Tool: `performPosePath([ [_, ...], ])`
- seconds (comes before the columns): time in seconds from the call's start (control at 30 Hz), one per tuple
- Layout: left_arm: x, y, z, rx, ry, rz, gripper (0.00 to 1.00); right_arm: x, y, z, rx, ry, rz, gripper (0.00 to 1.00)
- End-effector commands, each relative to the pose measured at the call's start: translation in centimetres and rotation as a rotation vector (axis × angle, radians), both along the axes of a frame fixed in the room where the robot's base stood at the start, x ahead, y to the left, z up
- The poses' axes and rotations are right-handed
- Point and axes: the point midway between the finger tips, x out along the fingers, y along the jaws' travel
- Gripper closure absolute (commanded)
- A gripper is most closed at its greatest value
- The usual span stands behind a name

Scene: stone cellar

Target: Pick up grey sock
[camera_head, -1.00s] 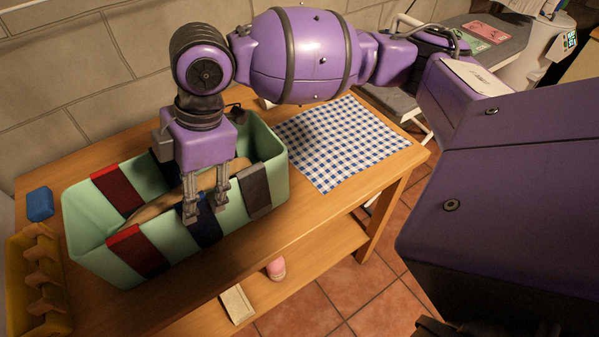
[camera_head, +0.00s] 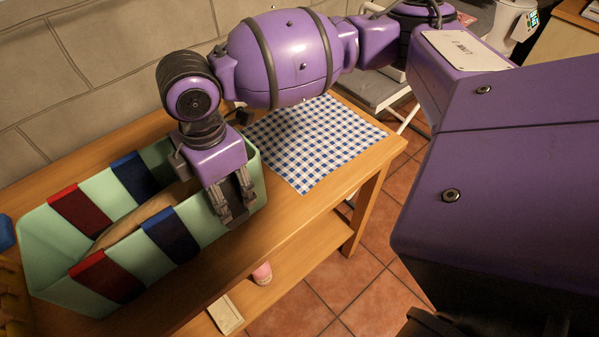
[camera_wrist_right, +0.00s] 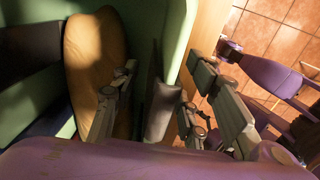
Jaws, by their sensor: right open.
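The grey sock (camera_wrist_right: 160,112) hangs over the near wall of a mint-green bin (camera_head: 62,283), towards its right end. In the right wrist view it lies between the two fingers of my right gripper (camera_wrist_right: 165,74), one finger inside the bin and one outside. The fingers are apart; I cannot tell whether either touches the sock. In the head view my right gripper (camera_head: 236,206) points down at the bin's near right rim and largely hides the sock. My left gripper is not in view.
A long tan object (camera_head: 135,218) lies inside. A blue checked cloth (camera_head: 315,140) lies on the wooden table (camera_head: 290,208) to the right. A stone wall (camera_head: 75,75) stands behind.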

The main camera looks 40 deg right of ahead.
Motion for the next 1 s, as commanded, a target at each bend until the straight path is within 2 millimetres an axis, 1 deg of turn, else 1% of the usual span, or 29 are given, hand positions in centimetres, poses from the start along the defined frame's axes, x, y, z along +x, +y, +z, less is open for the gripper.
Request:
performPosePath([
  [0.17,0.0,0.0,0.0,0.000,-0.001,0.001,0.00,-0.1,0.0,-0.2,0.000,0.003,-0.001,0.59],
  [0.27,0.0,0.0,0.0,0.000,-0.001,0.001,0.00,-0.1,0.0,-0.1,0.000,0.002,-0.001,0.71],
  [0.4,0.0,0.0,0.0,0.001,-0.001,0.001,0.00,0.0,0.0,-0.1,0.000,0.002,-0.001,0.89],
  [0.5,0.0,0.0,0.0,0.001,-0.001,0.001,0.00,0.0,0.0,-0.1,0.000,0.001,-0.001,1.00],
  [0.7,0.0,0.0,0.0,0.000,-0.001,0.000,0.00,0.0,0.0,0.0,0.001,0.000,-0.001,1.00],
  [0.8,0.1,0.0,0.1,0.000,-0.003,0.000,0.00,0.1,0.0,0.4,0.000,-0.002,-0.001,1.00],
  [0.87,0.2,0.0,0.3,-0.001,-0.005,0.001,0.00,0.1,0.0,1.0,0.001,-0.004,-0.001,1.00],
  [0.97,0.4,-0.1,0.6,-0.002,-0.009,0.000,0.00,0.2,0.0,2.8,0.002,-0.008,-0.001,1.00],
  [1.0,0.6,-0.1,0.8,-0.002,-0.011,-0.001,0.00,0.2,0.0,3.7,0.001,-0.008,-0.001,1.00],
])
